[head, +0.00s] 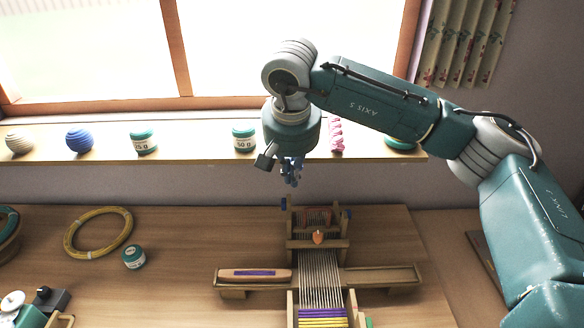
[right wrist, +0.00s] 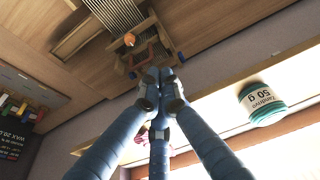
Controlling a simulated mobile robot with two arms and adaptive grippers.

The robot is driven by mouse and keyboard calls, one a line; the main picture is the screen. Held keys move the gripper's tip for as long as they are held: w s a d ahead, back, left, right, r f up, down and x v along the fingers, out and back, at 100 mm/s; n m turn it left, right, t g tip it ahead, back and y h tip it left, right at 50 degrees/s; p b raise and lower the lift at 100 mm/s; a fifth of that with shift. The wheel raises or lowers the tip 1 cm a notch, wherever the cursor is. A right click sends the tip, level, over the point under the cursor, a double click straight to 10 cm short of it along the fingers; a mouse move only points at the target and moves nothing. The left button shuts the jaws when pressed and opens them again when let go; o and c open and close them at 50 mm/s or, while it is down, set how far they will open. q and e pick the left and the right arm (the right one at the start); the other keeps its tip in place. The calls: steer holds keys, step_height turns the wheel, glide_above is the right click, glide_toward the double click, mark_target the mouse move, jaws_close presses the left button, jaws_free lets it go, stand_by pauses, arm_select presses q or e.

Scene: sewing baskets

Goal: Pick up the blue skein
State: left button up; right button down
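No twisted blue skein shows clearly in either view. A ribbed blue ball of yarn (head: 79,140) sits on the windowsill at the left of the head view. A twisted pink skein (head: 336,135) stands on the sill just right of my right gripper (head: 290,172). That gripper points down in front of the sill, above the back end of the loom. Its blue fingers are drawn together, and in the right wrist view (right wrist: 160,90) I see nothing held between the tips. My left gripper is not in view.
The windowsill (head: 190,149) also holds a cream ball (head: 19,141) and teal yarn balls (head: 144,141) (head: 244,139). A wooden loom (head: 318,262) stands on the table below. A yellow ring (head: 98,232) and a small teal ball (head: 134,257) lie left of it.

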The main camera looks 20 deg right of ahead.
steer(key=shift+w+d, duration=0.15)
steer(key=shift+w, duration=0.35)
steer(key=shift+w+d, duration=0.2)
steer(key=shift+w, duration=0.4)
steer(key=shift+w+d, duration=0.2)
steer(key=shift+w, duration=0.4)
steer(key=shift+s+a, duration=0.1)
steer(key=shift+s, duration=0.05)
